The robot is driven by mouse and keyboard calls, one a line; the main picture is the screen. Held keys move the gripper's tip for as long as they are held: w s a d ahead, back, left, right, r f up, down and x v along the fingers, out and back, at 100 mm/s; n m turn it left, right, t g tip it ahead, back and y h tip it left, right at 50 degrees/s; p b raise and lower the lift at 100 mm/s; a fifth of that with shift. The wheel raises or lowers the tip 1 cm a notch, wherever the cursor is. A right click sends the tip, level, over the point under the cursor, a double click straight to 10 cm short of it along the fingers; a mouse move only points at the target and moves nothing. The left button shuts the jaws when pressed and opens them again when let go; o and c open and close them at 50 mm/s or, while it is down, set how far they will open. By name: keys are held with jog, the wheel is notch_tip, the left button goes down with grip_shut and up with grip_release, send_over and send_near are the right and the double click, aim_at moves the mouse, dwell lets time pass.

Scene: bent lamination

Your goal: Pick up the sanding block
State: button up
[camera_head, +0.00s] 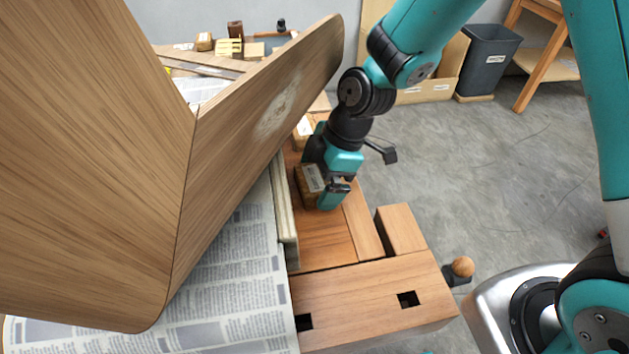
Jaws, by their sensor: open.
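The sanding block (309,187) looks like a small brown block with a pale label on its face. It rests on the wooden bench top, to the right of the bent wooden panel. My gripper (328,192) is down at the block, with its jaws open. One finger shows in front of the block's right side, and the gripper body covers part of the block. I cannot tell whether the fingers touch it.
The large bent wooden panel (240,160) rises close to the left of my gripper. Newspaper (235,290) covers the bench beneath it. The bench vise (375,300) is at the front. A dark bin (487,62) stands at the back right, with open floor (480,165) before it.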

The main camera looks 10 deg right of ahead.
aim_at(317, 177)
jog(key=c, duration=0.6)
jog(key=shift+c, duration=0.2)
jog(key=shift+r, duration=0.5)
jog(key=b+v, duration=0.1)
jog(key=v, duration=0.1)
jog(key=shift+r, duration=0.3)
jog(key=w+d+b, duration=0.1)
jog(key=d+b, duration=0.1)
jog(key=d, duration=1.5)
jog(key=shift+w+b, duration=0.3)
jog(key=shift+w, duration=0.05)
jog(key=shift+d, duration=0.1)
